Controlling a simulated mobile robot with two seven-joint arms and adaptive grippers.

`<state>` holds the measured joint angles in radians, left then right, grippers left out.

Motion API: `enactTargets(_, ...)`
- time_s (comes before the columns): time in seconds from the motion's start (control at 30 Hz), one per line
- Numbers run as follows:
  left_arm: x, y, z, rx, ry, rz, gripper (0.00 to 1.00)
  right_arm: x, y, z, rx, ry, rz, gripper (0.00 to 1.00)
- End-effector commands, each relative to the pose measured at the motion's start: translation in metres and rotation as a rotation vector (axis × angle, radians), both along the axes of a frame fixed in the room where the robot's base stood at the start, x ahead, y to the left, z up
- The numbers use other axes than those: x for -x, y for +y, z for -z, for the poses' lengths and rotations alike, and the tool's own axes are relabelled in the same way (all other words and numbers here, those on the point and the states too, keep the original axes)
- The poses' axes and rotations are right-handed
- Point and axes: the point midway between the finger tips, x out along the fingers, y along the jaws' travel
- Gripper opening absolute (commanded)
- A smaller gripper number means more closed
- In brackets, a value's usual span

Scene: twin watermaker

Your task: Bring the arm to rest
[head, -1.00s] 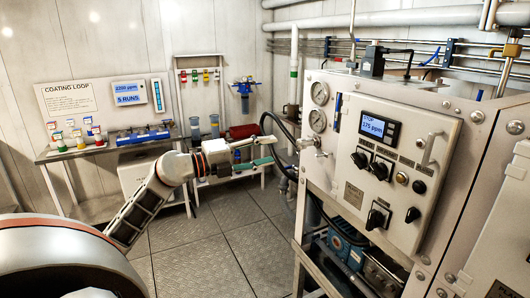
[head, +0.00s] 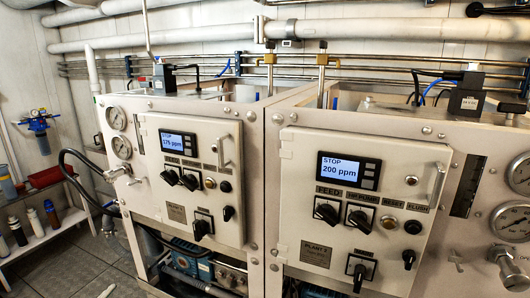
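Neither of my grippers shows in the head view now, and no arm can be made out. What my grippers are doing is hidden from me. The view is filled by two white watermaker cabinets side by side. The left cabinet's display (head: 178,142) reads STOP and 175 ppm. The right cabinet's display (head: 348,171) reads STOP and 200 ppm. Black knobs sit below each display.
Two pressure gauges (head: 117,119) are on the left cabinet's side, and a black hose (head: 78,163) hangs beside it. A low shelf (head: 45,237) with several bottles stands at far left.

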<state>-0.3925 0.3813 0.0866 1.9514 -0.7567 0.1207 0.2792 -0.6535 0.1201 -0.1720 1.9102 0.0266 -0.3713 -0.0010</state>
Motion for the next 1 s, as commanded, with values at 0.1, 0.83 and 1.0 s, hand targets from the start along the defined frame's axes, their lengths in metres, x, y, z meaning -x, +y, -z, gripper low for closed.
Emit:
enactTargets(0.1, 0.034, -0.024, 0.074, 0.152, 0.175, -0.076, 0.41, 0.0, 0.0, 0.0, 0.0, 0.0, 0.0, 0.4)
enactTargets(0.83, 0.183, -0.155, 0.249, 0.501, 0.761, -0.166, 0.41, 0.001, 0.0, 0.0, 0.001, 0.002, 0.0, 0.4)
enactTargets(1.0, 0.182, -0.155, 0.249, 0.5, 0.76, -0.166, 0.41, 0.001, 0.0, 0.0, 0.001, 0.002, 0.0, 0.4)
